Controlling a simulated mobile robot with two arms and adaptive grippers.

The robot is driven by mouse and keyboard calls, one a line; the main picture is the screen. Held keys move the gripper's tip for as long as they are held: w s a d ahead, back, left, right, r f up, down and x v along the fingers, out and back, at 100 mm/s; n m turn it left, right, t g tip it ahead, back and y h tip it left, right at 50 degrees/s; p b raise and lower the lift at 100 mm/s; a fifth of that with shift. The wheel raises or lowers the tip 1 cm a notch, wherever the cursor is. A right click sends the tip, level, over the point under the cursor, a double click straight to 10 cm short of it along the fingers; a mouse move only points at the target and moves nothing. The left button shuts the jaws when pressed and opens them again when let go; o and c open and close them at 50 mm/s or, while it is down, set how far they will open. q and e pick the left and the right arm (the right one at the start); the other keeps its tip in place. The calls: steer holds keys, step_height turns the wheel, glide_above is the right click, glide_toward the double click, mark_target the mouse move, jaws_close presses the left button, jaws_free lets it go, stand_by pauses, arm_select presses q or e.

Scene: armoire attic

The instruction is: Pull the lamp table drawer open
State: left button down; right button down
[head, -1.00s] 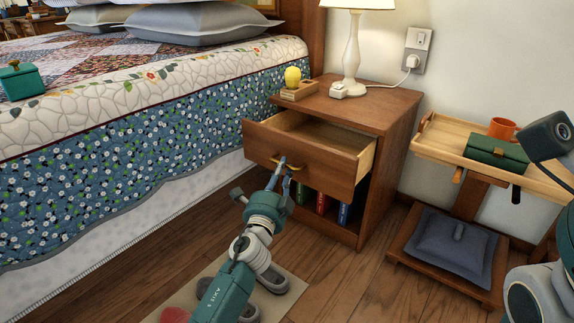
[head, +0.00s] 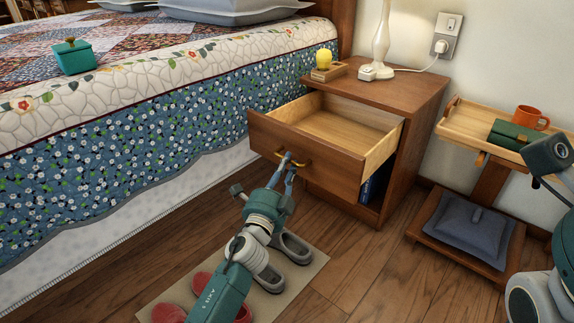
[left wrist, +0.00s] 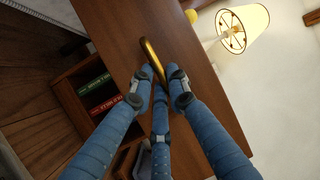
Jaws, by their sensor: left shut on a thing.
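The brown wooden lamp table (head: 394,90) stands beside the bed. Its drawer (head: 305,153) is pulled well out, and its pale inside looks empty. My left gripper (head: 287,160) is shut on the brass drawer handle (head: 298,158) at the drawer's front. In the left wrist view the blue fingers (left wrist: 160,82) close around the brass handle (left wrist: 152,60). My right arm shows at the right edge; its gripper is out of view.
A lamp (head: 380,42) and a wooden holder with a yellow bulb (head: 324,59) stand on the table top. A tray stand (head: 470,128) with an orange mug (head: 530,118) and green case is at right. Shoes on a mat (head: 311,268) lie below my left arm.

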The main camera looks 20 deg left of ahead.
arm_select(q)
steer(key=c, duration=1.7)
jaws_free()
steer(key=shift+o, duration=0.2)
steer(key=s+f, duration=0.2)
steer(key=s, duration=1)
steer(key=shift+d, duration=0.35)
steer(key=shift+w, duration=0.1)
